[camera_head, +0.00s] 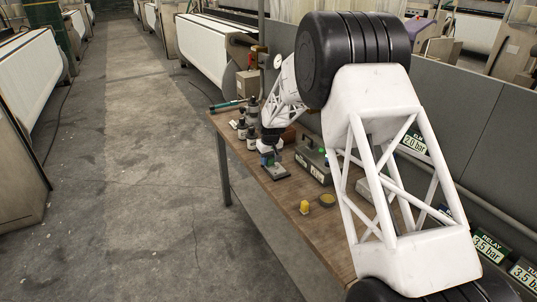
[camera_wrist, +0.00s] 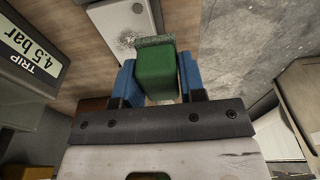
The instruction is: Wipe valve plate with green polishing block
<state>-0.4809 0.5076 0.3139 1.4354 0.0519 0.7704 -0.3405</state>
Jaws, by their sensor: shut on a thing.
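My gripper (camera_wrist: 157,82) has blue fingers shut on the green polishing block (camera_wrist: 155,72), seen in the wrist view. The block has a rough grey-green pad at its far end. The block hides part of the plate. In the head view my gripper (camera_head: 267,159) is low over the plate (camera_head: 276,174) on the wooden table. I cannot tell whether the pad touches the plate.
Dark bottles (camera_head: 251,141) stand left of my gripper on the table (camera_head: 265,188), near a green-handled tool (camera_head: 228,105). A grey labelled box (camera_head: 312,167) is close on the right; a "TRIP 4.5 bar" display (camera_wrist: 30,48) shows in the wrist view.

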